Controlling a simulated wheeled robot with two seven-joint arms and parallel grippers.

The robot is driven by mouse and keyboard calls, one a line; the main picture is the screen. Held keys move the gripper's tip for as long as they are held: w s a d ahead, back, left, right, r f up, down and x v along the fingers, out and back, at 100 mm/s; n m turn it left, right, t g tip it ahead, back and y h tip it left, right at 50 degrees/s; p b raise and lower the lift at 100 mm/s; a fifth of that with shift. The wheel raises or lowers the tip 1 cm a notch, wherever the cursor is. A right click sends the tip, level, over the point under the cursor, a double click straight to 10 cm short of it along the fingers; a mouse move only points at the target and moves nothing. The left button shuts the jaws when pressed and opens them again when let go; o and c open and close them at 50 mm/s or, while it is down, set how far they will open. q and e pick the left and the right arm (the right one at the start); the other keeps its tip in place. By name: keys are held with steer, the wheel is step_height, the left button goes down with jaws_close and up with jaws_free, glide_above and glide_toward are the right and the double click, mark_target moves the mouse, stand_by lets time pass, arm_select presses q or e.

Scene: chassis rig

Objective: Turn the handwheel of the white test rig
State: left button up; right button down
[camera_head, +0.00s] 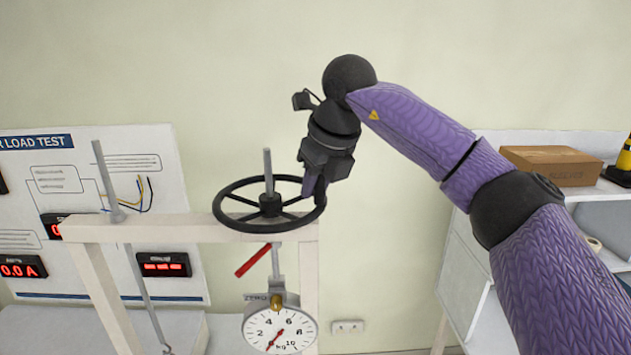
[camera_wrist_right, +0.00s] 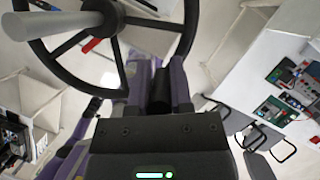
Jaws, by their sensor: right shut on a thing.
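The white test rig (camera_head: 165,231) stands at the left and centre of the head view. Its black spoked handwheel (camera_head: 270,205) lies flat on the top beam, with a grey threaded rod rising through the hub. The handwheel also fills the upper left of the wrist view (camera_wrist_right: 42,52). My right gripper (camera_head: 314,189) comes down from above and is shut on the right side of the wheel rim. In the right wrist view, its fingers (camera_wrist_right: 170,85) are close together at the rim. The exact contact is partly hidden by the fingers. My left gripper is in neither view.
A round dial gauge (camera_head: 281,328) hangs under the beam, beside a red handle (camera_head: 253,260). A load test panel (camera_head: 85,190) stands behind on the left. A shelf unit (camera_head: 470,285) at the right carries a cardboard box (camera_head: 552,165). The wall area above the wheel is clear.

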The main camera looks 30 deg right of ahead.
stand_by(0.3)
steer(key=c, duration=0.5)
jaws_free()
steer(key=shift+d, duration=0.1)
steer(key=shift+c, duration=0.2)
steer(key=shift+r, duration=0.25)
steer(key=b+v, duration=0.1)
steer(key=v, duration=0.8)
steer(key=shift+s+r, duration=0.15)
steer(key=shift+r, duration=0.05)
